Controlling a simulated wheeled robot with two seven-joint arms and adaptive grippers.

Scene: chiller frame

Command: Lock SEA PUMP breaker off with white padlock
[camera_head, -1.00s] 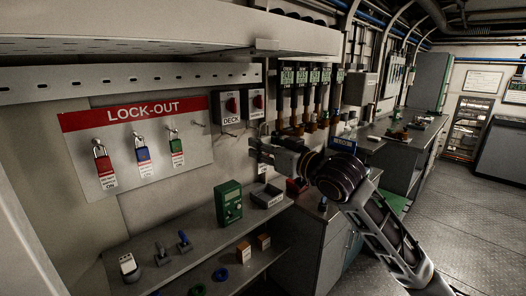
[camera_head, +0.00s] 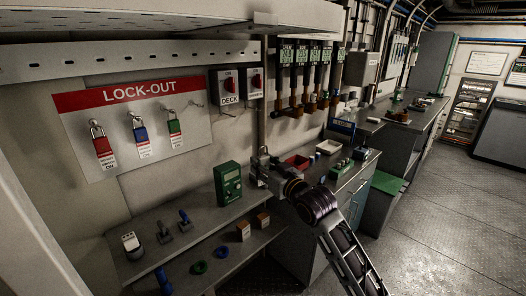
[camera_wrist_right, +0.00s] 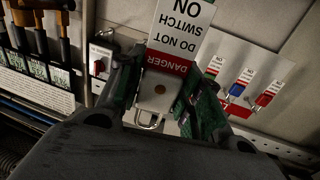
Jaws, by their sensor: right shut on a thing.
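My right gripper (camera_head: 262,165) is just right of the green meter, below the switch boxes. In the right wrist view its green-padded fingers (camera_wrist_right: 158,100) are shut on the white padlock (camera_wrist_right: 158,92). The padlock's metal shackle (camera_wrist_right: 150,120) shows, with a white and red "DANGER DO NOT SWITCH ON" tag (camera_wrist_right: 180,25) beyond its body. The DECK switch box (camera_head: 229,88) and a second switch box (camera_head: 255,84), both with red handles, are on the wall. The second one's label is too small to read. A red-handled switch (camera_wrist_right: 100,64) also shows in the wrist view. My left gripper is not in view.
The LOCK-OUT board (camera_head: 140,140) holds red (camera_head: 103,146), blue (camera_head: 141,136) and green (camera_head: 174,128) padlocks. The green meter (camera_head: 228,184) and small tools stand on the shelf. A red tray (camera_head: 297,161) lies right of my gripper. The floor at right is clear.

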